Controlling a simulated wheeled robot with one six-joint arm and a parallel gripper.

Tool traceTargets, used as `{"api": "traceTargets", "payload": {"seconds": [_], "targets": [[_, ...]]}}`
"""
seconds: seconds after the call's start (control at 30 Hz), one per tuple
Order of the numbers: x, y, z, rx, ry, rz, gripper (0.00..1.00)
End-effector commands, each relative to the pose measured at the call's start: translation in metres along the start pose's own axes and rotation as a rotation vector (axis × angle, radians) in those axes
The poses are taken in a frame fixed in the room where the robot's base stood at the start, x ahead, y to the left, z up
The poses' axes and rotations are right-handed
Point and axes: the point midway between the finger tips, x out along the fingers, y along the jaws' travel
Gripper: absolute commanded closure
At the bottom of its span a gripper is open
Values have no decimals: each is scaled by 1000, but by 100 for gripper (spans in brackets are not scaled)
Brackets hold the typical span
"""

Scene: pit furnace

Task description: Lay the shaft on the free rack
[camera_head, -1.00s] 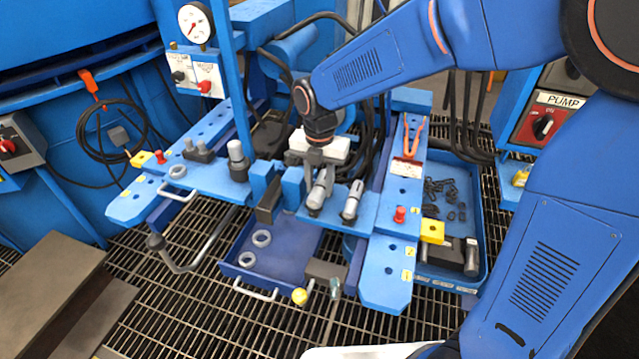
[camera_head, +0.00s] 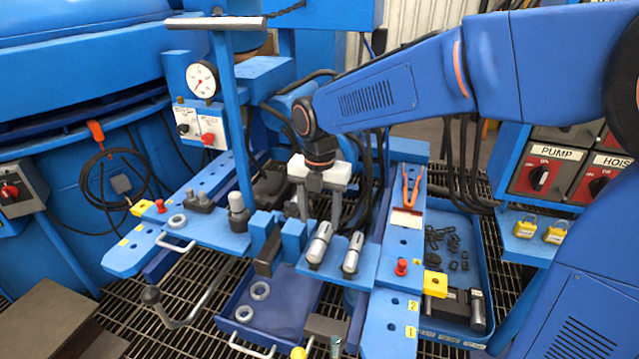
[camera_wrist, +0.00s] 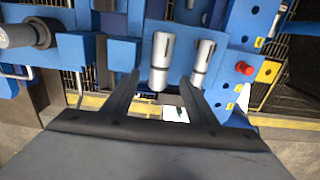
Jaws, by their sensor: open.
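Two silver cylinders, which look like shafts, lie side by side on a blue bracket: the left cylinder (camera_head: 320,243) and the right cylinder (camera_head: 352,253). In the wrist view the left cylinder (camera_wrist: 161,60) is beyond and between my fingers, and the right cylinder (camera_wrist: 203,62) is by the right finger. I cannot tell which is the task's shaft. My gripper (camera_head: 320,205) is open and empty, just behind and above the cylinders; its fingers also show in the wrist view (camera_wrist: 160,84). I cannot tell which support is the free rack.
Blue rails with holes run along the left (camera_head: 135,250) and right (camera_head: 390,325). A blue drawer (camera_head: 280,325) holds grey rings. A blue bin (camera_head: 470,335) holds dark parts. A blue post (camera_head: 233,120) with a crossbar and a gauge (camera_head: 203,80) stand left of my arm.

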Motion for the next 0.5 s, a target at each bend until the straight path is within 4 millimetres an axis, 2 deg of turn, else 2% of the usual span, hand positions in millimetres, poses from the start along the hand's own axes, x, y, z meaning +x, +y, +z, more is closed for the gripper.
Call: {"api": "traceTargets", "payload": {"seconds": [0.03,0.3,0.5], "targets": [[-11,0,0,0,-2,3,48],[-64,0,0,0,-2,3,48],[-89,0,0,0,0,1,48]]}}
